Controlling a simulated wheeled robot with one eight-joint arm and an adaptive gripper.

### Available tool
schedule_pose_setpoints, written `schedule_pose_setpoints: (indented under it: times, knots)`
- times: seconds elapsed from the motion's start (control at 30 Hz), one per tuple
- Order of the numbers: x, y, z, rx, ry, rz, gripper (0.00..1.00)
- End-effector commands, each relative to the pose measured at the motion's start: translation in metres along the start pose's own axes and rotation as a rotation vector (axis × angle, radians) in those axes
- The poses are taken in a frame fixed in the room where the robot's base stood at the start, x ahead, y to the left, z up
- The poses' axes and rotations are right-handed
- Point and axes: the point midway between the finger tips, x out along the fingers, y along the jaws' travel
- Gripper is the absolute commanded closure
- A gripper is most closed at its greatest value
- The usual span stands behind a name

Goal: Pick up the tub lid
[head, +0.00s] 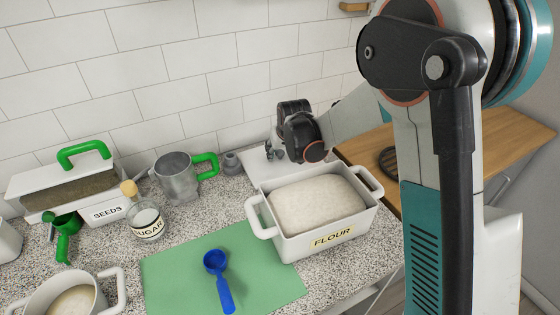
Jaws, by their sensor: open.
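A pale flat slab (246,165), which looks like a tub lid, lies on the counter behind the white FLOUR tub (335,237). Its far part is hidden by the tub and my arm. The FLOUR tub is uncovered and full of white flour. My gripper (274,153) is open, small and dark in the picture, at the far side of the FLOUR tub. It is over or beside the slab; I cannot tell whether it touches it.
A metal mug with a green handle (177,180), a SUGAR jar (147,222) and a green scoop (65,232) stand left. A blue scoop (217,270) lies on a green mat (170,285). A white pot (73,297) is front left. A tiled wall (180,75) closes the back.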

Motion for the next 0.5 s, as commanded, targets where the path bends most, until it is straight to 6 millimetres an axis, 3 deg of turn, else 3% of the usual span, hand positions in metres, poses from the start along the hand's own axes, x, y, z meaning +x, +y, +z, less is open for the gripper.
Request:
schedule_pose_setpoints:
  times: [0.03,0.2,0.23,0.5]
  knots:
    - [-0.0002,0.0,-0.0001,0.0,0.0,0.0,0.58]
    - [-0.0003,0.0,-0.0001,0.0,0.0,0.0,0.96]
    - [-0.0003,0.0,-0.0001,0.0,0.0,0.0,1.0]
    - [-0.0006,0.0,-0.0003,0.0,0.0,0.0,1.0]
